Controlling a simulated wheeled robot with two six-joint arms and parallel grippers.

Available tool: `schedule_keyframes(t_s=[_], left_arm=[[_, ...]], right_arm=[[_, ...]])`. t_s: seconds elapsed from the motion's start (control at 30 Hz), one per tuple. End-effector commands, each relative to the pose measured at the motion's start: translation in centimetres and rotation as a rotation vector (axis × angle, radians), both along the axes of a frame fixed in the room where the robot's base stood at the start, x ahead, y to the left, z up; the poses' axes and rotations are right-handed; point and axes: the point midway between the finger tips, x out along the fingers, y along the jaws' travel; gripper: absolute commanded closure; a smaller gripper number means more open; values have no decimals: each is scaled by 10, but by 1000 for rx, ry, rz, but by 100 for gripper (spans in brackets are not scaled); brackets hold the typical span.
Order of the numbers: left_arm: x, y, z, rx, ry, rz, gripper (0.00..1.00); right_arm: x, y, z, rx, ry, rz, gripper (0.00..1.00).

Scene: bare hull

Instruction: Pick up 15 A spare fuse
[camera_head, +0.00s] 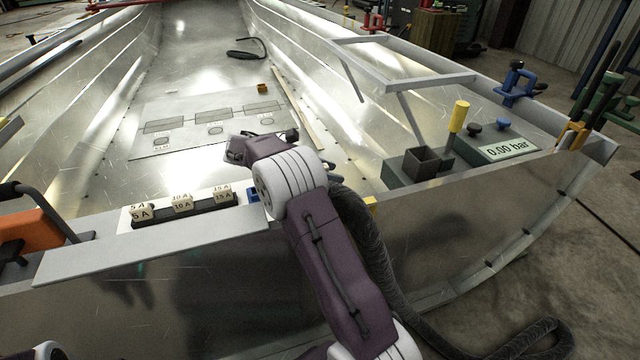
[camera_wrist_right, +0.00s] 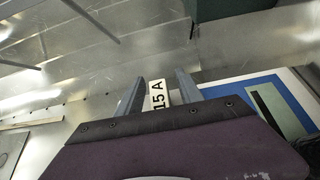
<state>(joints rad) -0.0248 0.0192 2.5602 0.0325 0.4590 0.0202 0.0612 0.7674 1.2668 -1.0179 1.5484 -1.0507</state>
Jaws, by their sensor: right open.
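In the head view, small cream blocks marked 5 A, 10 A and 15 A stand in a dark holder on the near ledge. The 15 A fuse (camera_head: 222,188) is the rightmost. My right gripper (camera_head: 252,150) is beyond and to the right of the holder; its fingertips are not clear there. In the right wrist view, my right gripper (camera_wrist_right: 159,78) is open, with a cream piece marked 15 A (camera_wrist_right: 158,96) showing between its two grey fingers. Contact cannot be told.
The dark fuse holder (camera_head: 185,208) sits on the ledge. An orange object (camera_head: 30,229) is at the left. A grey block with a square socket (camera_head: 421,161) and a 0.00 bar gauge (camera_head: 508,150) are at the right. The hull floor beyond is mostly open.

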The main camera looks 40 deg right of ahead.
Motion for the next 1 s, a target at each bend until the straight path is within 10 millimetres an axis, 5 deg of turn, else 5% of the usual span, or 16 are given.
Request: schedule_keyframes(t_s=[0.1, 0.27, 0.67, 0.9, 1.0], left_arm=[[0, 0, 3, 0, -1, 0, 64], [0, 0, 3, 0, -1, 0, 64], [0, 0, 10, 0, -1, 0, 64], [0, 0, 54, 0, -1, 0, 64], [0, 0, 60, 0, -1, 0, 64]], right_arm=[[0, 0, 3, 0, 0, 1, 56], [0, 1, 2, 0, 0, 1, 100], [1, 1, 9, 0, 0, 1, 100], [1, 1, 55, 0, -1, 0, 100], [-19, 5, 63, 1, 2, 2, 100]])
